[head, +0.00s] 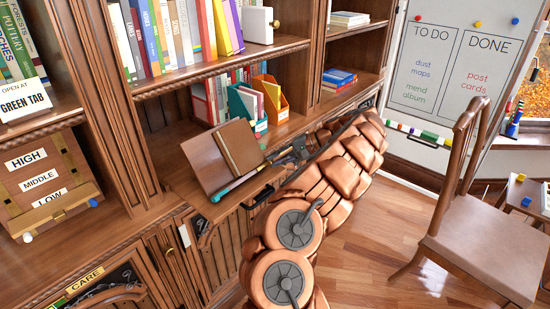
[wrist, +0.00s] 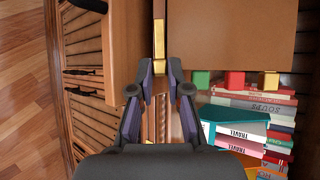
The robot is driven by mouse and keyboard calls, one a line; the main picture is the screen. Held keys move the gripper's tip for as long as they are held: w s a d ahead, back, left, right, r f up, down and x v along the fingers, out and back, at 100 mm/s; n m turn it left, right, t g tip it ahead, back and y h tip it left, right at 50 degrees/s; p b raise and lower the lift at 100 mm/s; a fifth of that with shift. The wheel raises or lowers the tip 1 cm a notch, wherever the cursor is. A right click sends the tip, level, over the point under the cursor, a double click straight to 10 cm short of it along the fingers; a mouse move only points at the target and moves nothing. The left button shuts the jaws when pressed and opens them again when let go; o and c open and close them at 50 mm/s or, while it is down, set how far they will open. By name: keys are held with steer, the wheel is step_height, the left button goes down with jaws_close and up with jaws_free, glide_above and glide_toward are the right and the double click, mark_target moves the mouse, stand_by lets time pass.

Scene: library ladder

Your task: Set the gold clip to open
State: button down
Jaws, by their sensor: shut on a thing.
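The gold clip (wrist: 159,42) is a narrow gold strip in the wrist view, between a brown panel on the left and a wider brown cover (wrist: 228,35) on the right. My gripper (wrist: 161,72) has its fingers closed in on the gold piece's near end. Green (wrist: 201,80), red (wrist: 235,80) and gold (wrist: 270,80) tabs stick out along the cover's near edge, right of my gripper. In the head view, my gripper (head: 272,157) is beside the brown cover (head: 240,148) on a slanted board (head: 207,165). The clip is hidden there.
A sign (head: 23,101) reads "OPEN AT GREEN TAB". A HIGH, MIDDLE, LOW panel (head: 50,185) is at the left. Teal and orange book holders (head: 268,97) stand behind my gripper. A chair (head: 480,245) stands at the right; wooden floor (head: 375,250) between is clear.

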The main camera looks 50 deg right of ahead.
steer(key=shift+s+f+m, duration=0.1)
steer(key=shift+f+m, duration=0.05)
steer(key=shift+m, duration=0.15)
steer(key=c, duration=1.1)
jaws_free()
steer(key=shift+v, duration=6)
steer(key=shift+s+f, duration=0.1)
